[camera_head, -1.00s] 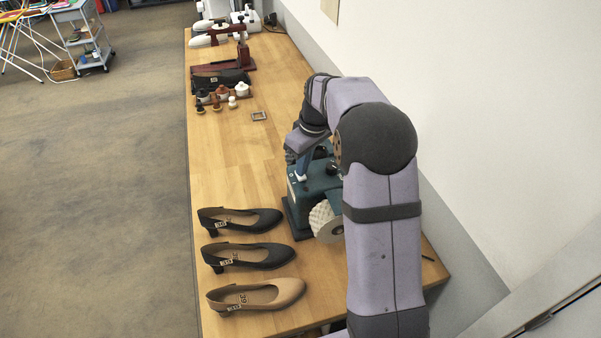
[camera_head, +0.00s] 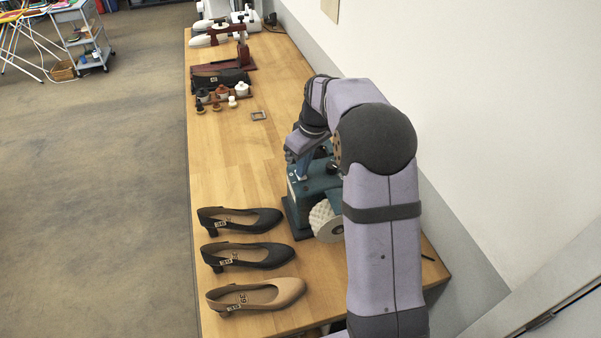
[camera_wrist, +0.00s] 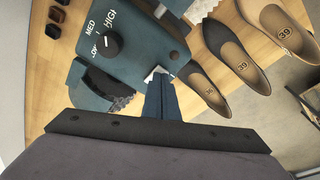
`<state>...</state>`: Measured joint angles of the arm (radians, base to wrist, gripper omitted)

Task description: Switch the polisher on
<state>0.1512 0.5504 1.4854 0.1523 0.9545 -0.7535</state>
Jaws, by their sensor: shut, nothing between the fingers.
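The polisher (camera_head: 320,186) is a teal machine on the wooden bench, partly hidden by my arm. Its pale round buffing wheel (camera_head: 325,220) faces the front. In the wrist view the polisher's top (camera_wrist: 140,42) carries a black dial (camera_wrist: 106,40) with LOW, MED and HIGH lettering; its exact setting is too small to tell. My gripper (camera_wrist: 158,76) is shut and empty, its fingers pointing down at the polisher's edge beside the dial.
Two black shoes (camera_head: 262,256) and a beige shoe (camera_head: 275,294) stand on the bench (camera_head: 235,155) to the left and front of the polisher. The bench middle is clear.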

